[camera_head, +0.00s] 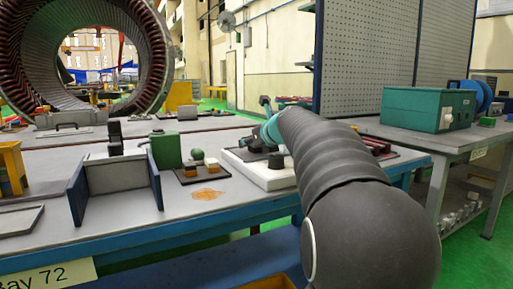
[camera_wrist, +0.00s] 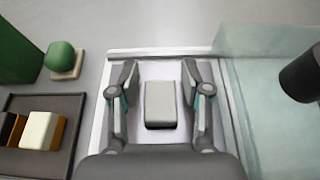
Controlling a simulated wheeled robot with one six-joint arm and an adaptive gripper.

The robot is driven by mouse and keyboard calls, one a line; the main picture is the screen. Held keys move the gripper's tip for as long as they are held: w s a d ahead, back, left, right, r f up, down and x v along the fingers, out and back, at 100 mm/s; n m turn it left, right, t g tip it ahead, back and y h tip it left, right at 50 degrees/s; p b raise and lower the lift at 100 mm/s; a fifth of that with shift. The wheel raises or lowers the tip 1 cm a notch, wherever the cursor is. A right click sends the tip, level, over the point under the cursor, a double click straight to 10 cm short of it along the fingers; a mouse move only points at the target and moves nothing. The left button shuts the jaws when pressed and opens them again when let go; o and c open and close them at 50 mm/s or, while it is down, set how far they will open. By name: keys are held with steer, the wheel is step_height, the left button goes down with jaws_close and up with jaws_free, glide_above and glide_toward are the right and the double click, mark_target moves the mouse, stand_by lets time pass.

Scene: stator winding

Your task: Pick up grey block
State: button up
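The grey block (camera_wrist: 160,105) lies on a white tray (camera_wrist: 152,55) in the wrist view, its pale top face up. My gripper (camera_wrist: 160,76) is open. One finger is on each side of the block, with a visible gap on both sides. How high the fingertips are above the tray is hard to tell. In the head view the white tray (camera_head: 252,171) stands near the front edge of the bench. There, my arm covers part of the tray, and I cannot make out the grey block.
Left of the tray are a dark tray (camera_wrist: 53,108) with small blocks, a green knob (camera_wrist: 60,56) and a green box (camera_head: 166,149). A dark cylinder (camera_wrist: 300,78) stands to the right in the wrist view. A blue-sided holder (camera_head: 118,184) stands farther left on the bench.

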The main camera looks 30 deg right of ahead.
jaws_close()
steer(key=shift+r, duration=0.1)
